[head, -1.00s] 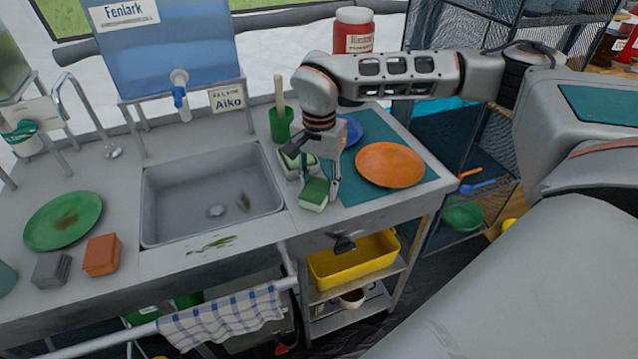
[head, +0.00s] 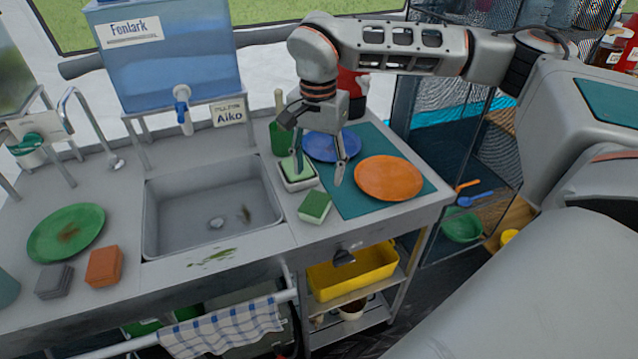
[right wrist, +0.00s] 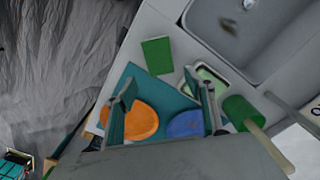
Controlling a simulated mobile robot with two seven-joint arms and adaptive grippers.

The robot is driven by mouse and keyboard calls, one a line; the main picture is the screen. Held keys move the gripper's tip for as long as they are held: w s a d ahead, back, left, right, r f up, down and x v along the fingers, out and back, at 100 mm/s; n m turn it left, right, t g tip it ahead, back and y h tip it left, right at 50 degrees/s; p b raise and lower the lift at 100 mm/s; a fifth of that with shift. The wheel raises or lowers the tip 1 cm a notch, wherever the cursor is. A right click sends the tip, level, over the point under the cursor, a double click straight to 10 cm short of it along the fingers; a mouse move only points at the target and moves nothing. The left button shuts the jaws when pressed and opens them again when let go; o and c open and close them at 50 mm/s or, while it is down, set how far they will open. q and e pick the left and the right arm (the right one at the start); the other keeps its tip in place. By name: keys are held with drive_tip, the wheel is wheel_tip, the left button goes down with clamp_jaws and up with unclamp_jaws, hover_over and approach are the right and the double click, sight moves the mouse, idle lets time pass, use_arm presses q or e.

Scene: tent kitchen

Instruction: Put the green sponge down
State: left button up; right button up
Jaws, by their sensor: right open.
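The green sponge (head: 314,206) lies on the grey counter, right of the sink and beside the left edge of the teal mat (head: 350,205). It has a green top and a paler side. In the right wrist view the green sponge (right wrist: 157,55) lies flat, clear of both fingers. My right gripper (head: 319,177) is open and empty, raised above the counter slightly behind the sponge. Its spread fingers also show in the right wrist view (right wrist: 160,88). My left gripper is not in view.
A white dish (head: 303,187) with something green in it stands just behind the sponge. A blue plate (head: 328,147) and an orange plate (head: 388,178) are on the mat. The sink (head: 205,220) is left.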

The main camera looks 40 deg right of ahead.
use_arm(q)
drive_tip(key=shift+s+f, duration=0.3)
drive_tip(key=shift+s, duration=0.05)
use_arm(e)
wheel_tip(320, 180, up, 3)
drive_tip(key=shift+r, duration=0.1)
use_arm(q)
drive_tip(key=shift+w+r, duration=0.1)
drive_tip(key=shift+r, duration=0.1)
